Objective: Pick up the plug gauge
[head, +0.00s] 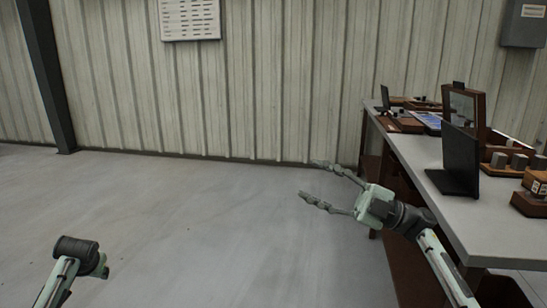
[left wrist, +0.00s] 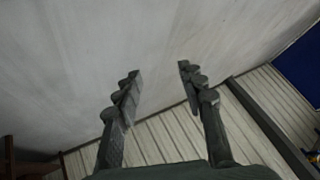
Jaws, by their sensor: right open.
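I cannot make out a plug gauge for certain in either view. Small items in wooden holders (head: 510,160) stand on the grey-topped table (head: 445,205) at the right of the head view, too small to tell apart. My right gripper (head: 308,179) is open and empty, its fingers pointing left over the floor beside the table's left edge. My left arm shows at the lower left of the head view, away from the table. My left gripper (left wrist: 160,70) is open and empty in the left wrist view, its two fingers apart.
A dark upright panel (head: 456,160) stands near the table's left edge. Behind it are a wooden-framed box (head: 466,105) and a blue tray (head: 428,121). Bare concrete floor (head: 180,220) lies open to the left, up to a corrugated wall (head: 260,80). A dark post (head: 48,75) stands at far left.

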